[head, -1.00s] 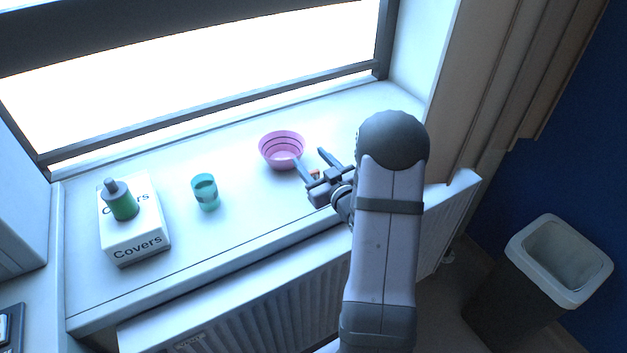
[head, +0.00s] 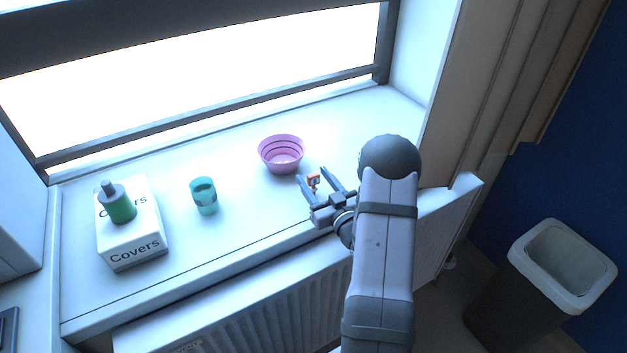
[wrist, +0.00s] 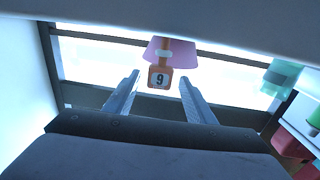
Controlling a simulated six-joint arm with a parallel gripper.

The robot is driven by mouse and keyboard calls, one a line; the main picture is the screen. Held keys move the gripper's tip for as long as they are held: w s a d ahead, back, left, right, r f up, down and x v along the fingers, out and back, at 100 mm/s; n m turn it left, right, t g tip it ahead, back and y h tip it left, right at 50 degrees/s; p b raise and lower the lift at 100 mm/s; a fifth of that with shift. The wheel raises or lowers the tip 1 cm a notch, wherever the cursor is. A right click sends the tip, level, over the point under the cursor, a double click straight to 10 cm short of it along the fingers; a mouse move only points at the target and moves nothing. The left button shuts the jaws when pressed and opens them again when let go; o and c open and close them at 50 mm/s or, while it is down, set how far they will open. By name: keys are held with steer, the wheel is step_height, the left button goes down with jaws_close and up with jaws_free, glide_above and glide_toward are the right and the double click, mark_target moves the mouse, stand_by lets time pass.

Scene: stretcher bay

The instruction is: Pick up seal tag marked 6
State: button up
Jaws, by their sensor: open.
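An orange seal tag (head: 314,180) stands upright on the white sill, with a small plate on top of a stem. In the wrist view its plate (wrist: 160,78) shows a dark digit on white that looks like 9. That view is upside down, since the bowl hangs inverted in it, so upright the digit reads 6. My gripper (head: 312,173) is open, with its fingers on either side of the tag. In the wrist view the tag appears centred between the fingertips (wrist: 160,77), touching neither. How deep it sits between them is hard to tell.
A pink bowl (head: 282,154) stands close behind the tag. A teal cup (head: 204,197) is further left. A green bottle (head: 117,204) stands on a white "Covers" box (head: 137,249). A radiator (head: 260,310) is below the sill edge; a bin (head: 545,290) stands right.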

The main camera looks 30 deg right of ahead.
steer(key=shift+w+d+f+p, duration=0.15)
steer(key=shift+w+p, duration=0.4)
steer(key=shift+w, duration=0.75)
steer(key=shift+w+d+f+p, duration=0.1)
steer(key=shift+w+p, duration=0.45)
steer(key=shift+w, duration=0.75)
steer(key=c, duration=1.1)
steer(key=shift+r, duration=0.1)
